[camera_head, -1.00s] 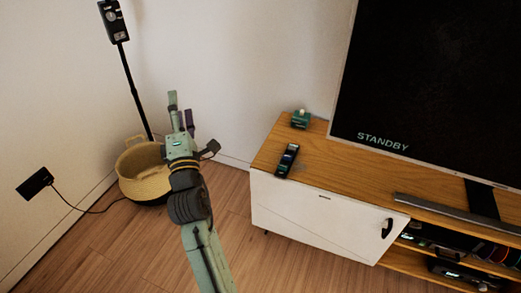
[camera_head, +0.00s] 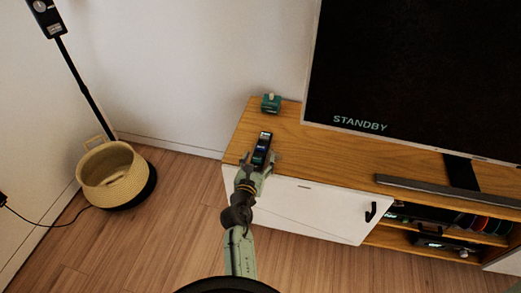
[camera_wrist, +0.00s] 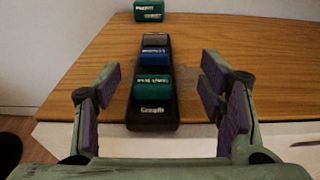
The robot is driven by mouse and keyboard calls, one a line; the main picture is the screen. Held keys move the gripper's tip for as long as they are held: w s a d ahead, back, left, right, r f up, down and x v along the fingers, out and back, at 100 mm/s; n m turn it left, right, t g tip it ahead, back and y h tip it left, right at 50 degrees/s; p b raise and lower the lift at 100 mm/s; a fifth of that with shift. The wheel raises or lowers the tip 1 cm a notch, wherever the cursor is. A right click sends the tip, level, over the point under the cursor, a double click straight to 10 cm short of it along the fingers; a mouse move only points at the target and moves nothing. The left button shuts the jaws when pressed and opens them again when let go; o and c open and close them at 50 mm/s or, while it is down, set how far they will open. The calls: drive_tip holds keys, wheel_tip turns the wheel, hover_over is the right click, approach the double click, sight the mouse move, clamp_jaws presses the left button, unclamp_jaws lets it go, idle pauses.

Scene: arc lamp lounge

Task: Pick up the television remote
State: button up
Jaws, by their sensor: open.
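The television remote (camera_head: 263,146) is a slim black bar lying on the wooden top of the media cabinet, near its left front edge. In the wrist view the remote (camera_wrist: 153,112) points away from me, with green, blue and grey blocks on its upper face and lettering at its near end. My gripper (camera_head: 261,160) is open at the remote's near end. In the wrist view its purple-padded fingers (camera_wrist: 160,98) stand apart, one on each side of the remote, with visible gaps. I cannot tell how high the fingers are above the top.
A small green block (camera_head: 271,103) sits behind the remote; it also shows in the wrist view (camera_wrist: 149,16). The television (camera_head: 420,80) and a grey bar (camera_head: 440,190) stand to the right on the cabinet (camera_head: 310,150). A woven basket (camera_head: 112,178) is on the floor at left.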

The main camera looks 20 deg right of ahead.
sight(260, 150)
drive_tip(key=x, duration=0.5)
drive_tip(key=shift+w+a+r+p, duration=0.1)
drive_tip(key=shift+w+a+p, duration=0.05)
drive_tip(key=shift+w+p, duration=0.2)
drive_tip(key=shift+c, duration=0.5)
drive_tip(key=c, duration=1.3)
